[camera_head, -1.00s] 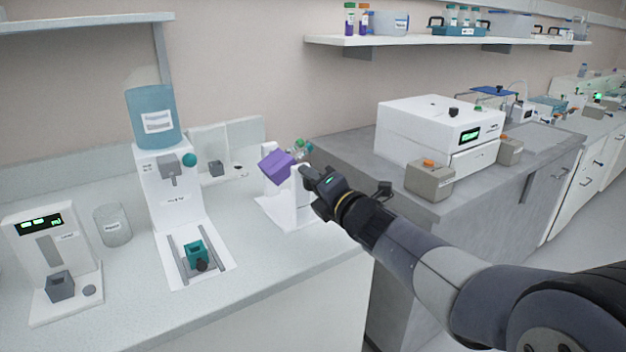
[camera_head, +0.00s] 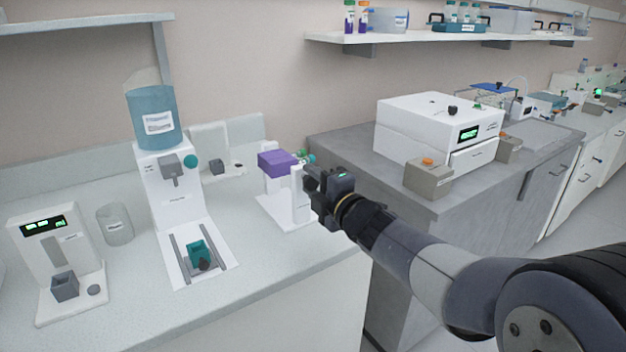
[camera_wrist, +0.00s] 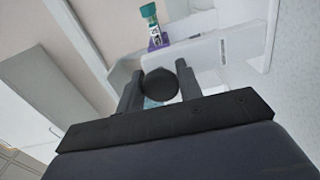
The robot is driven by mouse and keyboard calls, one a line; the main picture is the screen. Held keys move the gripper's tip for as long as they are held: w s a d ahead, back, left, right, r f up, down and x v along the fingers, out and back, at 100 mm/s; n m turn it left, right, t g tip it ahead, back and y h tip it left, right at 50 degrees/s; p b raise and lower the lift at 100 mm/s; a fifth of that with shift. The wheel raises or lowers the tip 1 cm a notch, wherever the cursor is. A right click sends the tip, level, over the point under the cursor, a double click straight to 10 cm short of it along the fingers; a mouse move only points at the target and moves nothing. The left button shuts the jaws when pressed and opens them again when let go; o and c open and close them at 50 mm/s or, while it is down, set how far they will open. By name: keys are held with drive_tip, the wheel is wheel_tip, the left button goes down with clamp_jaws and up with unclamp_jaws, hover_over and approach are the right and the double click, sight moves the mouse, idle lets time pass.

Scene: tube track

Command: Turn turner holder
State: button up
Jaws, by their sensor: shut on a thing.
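The turner is a white stand (camera_head: 300,196) on the bench, with a purple holder (camera_head: 277,163) held between its uprights. The holder looks about level in the head view. A green-capped tube (camera_head: 308,158) shows at its right end; in the wrist view the tube (camera_wrist: 153,24) sits by a small purple part (camera_wrist: 157,42). My gripper (camera_head: 311,182) is at the right side of the stand. In the wrist view my gripper (camera_wrist: 158,85) is shut on a round black knob (camera_wrist: 160,84) on the stand's side. The knob is hidden by my gripper in the head view.
Left of the turner stands a dispenser (camera_head: 168,190) with a blue bottle and a teal block (camera_head: 198,252) on its base. A clear beaker (camera_head: 116,224) and a grey-block device (camera_head: 45,250) are farther left. A grey counter (camera_head: 345,150) adjoins at the right.

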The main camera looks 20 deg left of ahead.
drive_tip(key=shift+f+m+p, duration=0.15)
drive_tip(key=shift+m+p, duration=1)
drive_tip(key=shift+m, duration=1.75)
drive_tip(key=shift+s+f+m+p, duration=0.1)
drive_tip(key=shift+m+p, duration=0.95)
drive_tip(key=shift+m, duration=1.95)
drive_tip(key=o, duration=0.8)
drive_tip(key=v, duration=1)
drive_tip(key=shift+s+d, duration=0.2)
drive_tip(key=shift+s, duration=0.1)
drive_tip(key=shift+o, duration=0.3)
